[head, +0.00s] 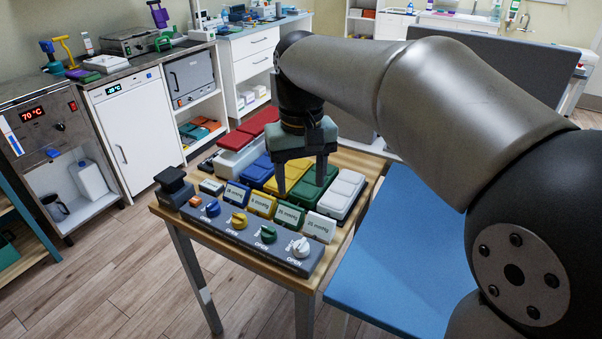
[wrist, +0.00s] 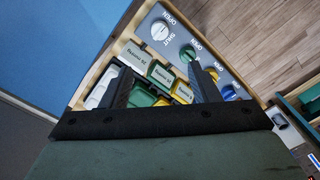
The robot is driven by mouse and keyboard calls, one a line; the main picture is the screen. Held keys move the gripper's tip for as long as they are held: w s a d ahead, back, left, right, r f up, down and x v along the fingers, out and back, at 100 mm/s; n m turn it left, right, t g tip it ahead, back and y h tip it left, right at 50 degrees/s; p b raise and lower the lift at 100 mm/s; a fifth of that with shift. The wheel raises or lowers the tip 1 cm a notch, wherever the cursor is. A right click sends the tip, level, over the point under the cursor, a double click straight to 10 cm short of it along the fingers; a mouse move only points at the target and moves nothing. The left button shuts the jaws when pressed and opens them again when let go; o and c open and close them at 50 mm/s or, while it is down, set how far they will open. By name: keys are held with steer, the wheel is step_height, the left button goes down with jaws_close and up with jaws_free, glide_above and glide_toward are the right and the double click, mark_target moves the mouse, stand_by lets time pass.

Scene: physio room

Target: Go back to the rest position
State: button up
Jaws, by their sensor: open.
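My gripper (head: 301,186) points down over the wooden table (head: 166,216), with its two fingers apart and nothing between them. It hangs above the coloured boxes, in front of the green box (head: 313,190) and the yellow box (head: 290,171). The wrist view also shows my gripper (wrist: 161,72) with its fingers spread over the labelled blocks. I cannot tell how far the fingertips are above the boxes.
A grey panel (head: 222,232) with blue, yellow, green and white knobs lines the table's front edge. A white box (head: 345,190) and a red-lidded box (head: 262,122) stand near. A blue padded surface (head: 390,262) adjoins at right. Floor at front left is clear.

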steer(key=s+d+f+m+p, duration=0.1)
steer(key=s+d+f+p, duration=0.2)
steer(key=s, duration=0.6)
steer(key=s+d+f+m+p, duration=0.1)
steer(key=s+d+f+p, duration=0.3)
steer(key=s+d+p, duration=0.2)
steer(key=s+d, duration=0.2)
steer(key=shift+s+f, duration=0.25)
steer(key=shift+s, duration=0.15)
